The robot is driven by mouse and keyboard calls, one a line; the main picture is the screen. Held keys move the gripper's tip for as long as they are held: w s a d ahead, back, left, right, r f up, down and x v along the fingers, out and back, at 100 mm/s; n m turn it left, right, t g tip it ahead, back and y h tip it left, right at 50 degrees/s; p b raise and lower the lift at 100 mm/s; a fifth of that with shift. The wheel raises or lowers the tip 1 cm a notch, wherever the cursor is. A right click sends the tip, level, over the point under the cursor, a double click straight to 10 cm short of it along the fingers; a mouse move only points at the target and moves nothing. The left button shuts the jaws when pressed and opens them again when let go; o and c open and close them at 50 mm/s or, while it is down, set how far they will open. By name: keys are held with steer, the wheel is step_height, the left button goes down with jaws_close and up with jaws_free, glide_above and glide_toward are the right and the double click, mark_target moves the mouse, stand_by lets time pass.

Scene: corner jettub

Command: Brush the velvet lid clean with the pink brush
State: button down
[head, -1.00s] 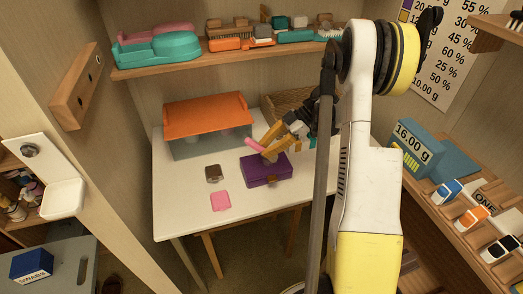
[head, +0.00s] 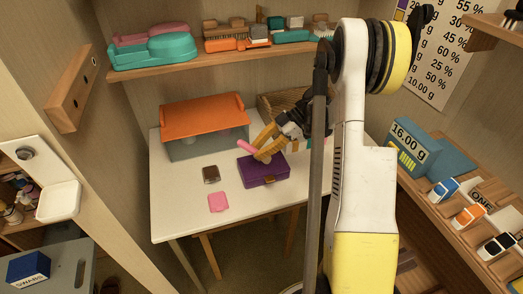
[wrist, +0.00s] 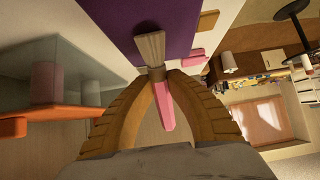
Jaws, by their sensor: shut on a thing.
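A purple velvet box with its lid (head: 270,172) sits shut on the white table. In the wrist view the purple surface (wrist: 125,22) fills the top middle. My gripper (head: 263,147) is shut on the pink brush (head: 245,146) above the left part of the lid. In the wrist view the brush (wrist: 165,105) lies between both fingers, its pale bristles (wrist: 150,47) toward the purple surface. I cannot tell whether the bristles touch the lid. Any dirt on the lid is too small to see.
The white table (head: 185,222) also holds a clear box with an orange lid (head: 203,114), a small brown block (head: 211,174) and a pink square (head: 218,202). A wooden shelf (head: 185,64) with brushes is above. The table's front left is clear.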

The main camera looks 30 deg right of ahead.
steer(key=shift+w+a, duration=0.2)
steer(key=shift+a, duration=0.55)
steer(key=shift+w+a, duration=0.25)
steer(key=shift+a, duration=0.55)
steer(key=shift+w+a, duration=0.2)
steer(key=shift+a, duration=0.55)
steer(key=shift+r, duration=0.15)
step_height(320, 180, up, 9)
steer(key=p, duration=0.5)
steer(key=shift+p, duration=0.4)
